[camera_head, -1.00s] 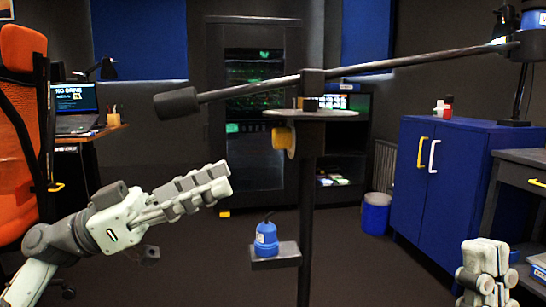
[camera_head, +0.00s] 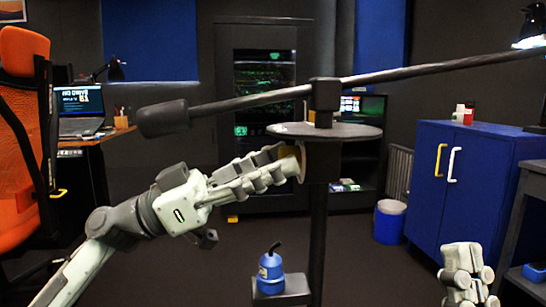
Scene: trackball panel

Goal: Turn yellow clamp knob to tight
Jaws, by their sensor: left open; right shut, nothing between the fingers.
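I cannot tell whether the fingers touch the knob. My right gripper (camera_head: 465,255) is shut and empty at the lower right, well away from the post.
A long dark boom (camera_head: 400,74) crosses above the plate, with a thick grey end (camera_head: 164,118) above my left arm. A blue bottle-shaped object (camera_head: 270,265) stands on a small ledge (camera_head: 283,293) low on the post. A blue cabinet (camera_head: 470,185) stands at right.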

